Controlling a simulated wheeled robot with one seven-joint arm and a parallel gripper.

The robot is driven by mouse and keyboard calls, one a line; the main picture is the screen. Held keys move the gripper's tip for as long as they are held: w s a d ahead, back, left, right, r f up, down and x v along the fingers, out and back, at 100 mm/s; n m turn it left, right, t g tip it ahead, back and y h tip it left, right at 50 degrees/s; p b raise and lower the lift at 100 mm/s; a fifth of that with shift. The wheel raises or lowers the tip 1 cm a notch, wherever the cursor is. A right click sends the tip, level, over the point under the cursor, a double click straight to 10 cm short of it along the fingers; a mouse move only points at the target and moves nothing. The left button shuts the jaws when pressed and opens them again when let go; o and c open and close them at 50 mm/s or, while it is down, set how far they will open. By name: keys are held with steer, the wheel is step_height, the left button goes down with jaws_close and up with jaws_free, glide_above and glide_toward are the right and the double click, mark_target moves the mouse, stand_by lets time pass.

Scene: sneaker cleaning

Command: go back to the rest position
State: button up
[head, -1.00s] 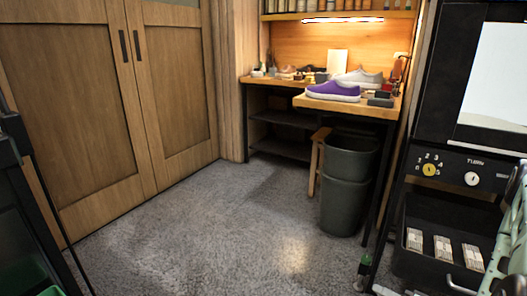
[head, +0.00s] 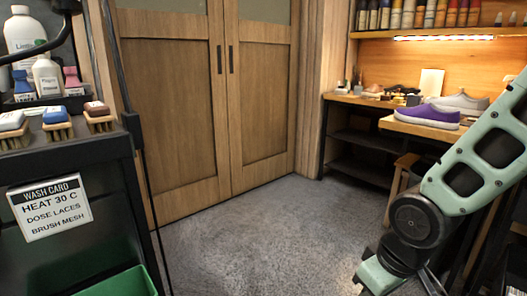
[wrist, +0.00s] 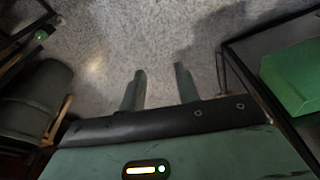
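My gripper (wrist: 160,88) shows in the wrist view with its two fingers apart and nothing between them, above the bare grey floor. In the head view my pale green arm reaches in from the right edge and points down; the fingertips are cut off by the bottom edge. A purple sneaker (head: 427,116) and a pale grey sneaker (head: 460,102) rest on the wooden workbench (head: 400,128) at the right, apart from my gripper.
A dark cart (head: 100,155) stands at the left with brushes (head: 56,122), bottles (head: 47,75) and a wash card (head: 50,208). A green bin (wrist: 292,80) is at the right in the wrist view, a grey bin (wrist: 35,100) at the left. Floor (head: 240,240) between is clear.

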steer(key=s+a+r+n+g, duration=0.1)
steer(key=s+a+r, duration=0.2)
steer(key=s, duration=0.3)
steer(key=s+a+r+n+g, duration=0.1)
steer(key=s+a+r, duration=0.2)
steer(key=s, duration=0.3)
step_height(320, 180, up, 31)
steer(key=p, duration=3.1)
steer(key=shift+s+d, duration=0.2)
steer(key=shift+s, duration=0.2)
